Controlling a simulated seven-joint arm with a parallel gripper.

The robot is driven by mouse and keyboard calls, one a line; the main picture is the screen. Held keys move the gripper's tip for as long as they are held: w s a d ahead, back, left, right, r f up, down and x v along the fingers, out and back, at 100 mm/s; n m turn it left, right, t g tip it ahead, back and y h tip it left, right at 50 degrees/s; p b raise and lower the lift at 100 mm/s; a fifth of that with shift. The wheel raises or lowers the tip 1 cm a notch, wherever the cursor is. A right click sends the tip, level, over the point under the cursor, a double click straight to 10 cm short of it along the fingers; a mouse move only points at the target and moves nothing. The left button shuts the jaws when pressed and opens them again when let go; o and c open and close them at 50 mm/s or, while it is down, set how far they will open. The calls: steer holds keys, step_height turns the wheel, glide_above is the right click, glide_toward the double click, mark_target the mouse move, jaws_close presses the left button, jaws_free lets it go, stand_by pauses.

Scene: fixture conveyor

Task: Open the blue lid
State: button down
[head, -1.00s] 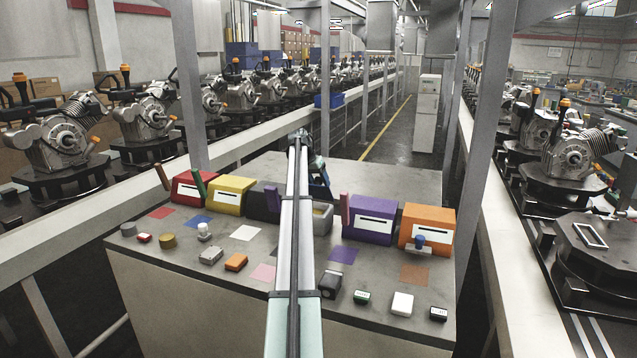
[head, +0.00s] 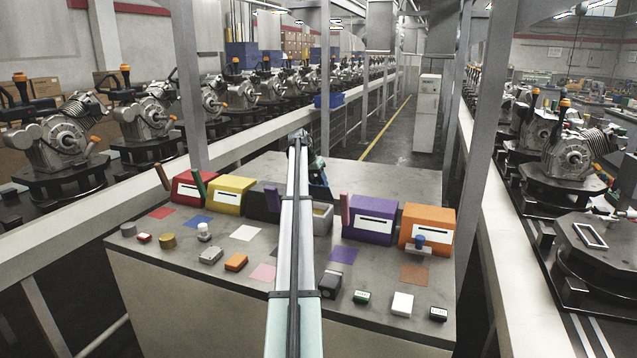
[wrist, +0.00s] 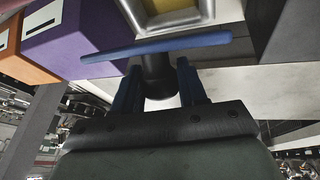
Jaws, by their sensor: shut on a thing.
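The blue lid (wrist: 155,46) shows nearly edge-on in the wrist view, as a long bar in front of my gripper (wrist: 158,76). My gripper is shut on a dark round knob at the lid's near side, one blue finger on each side of it. Beyond the lid, the grey box (wrist: 207,17) stands open, with a yellowish inside in view. In the head view, part of the blue lid (head: 318,186) shows behind my arm, raised over the grey box (head: 323,219). My arm hides much of both, and the lid's hinge cannot be made out.
A purple box (head: 369,228) and an orange box (head: 428,225) stand to the right. Yellow (head: 231,195) and red (head: 192,190) boxes stand to the left. Several upright coloured panels rise beside the boxes. Small blocks and coloured patches cover the front of the bench.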

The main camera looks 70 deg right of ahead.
steer(key=shift+d+r+y, duration=0.15)
steer(key=shift+d+y, duration=0.5)
steer(key=shift+d, duration=0.1)
steer(key=shift+d+r+y, duration=0.15)
steer(key=shift+d+y, duration=0.5)
steer(key=shift+d, duration=0.1)
steer(key=shift+d+f+n+y, duration=0.1)
steer(key=shift+d+n+y, duration=0.2)
steer(key=shift+d+y, duration=1)
steer(key=shift+a, duration=0.25)
steer(key=c, duration=0.7)
jaws_free()
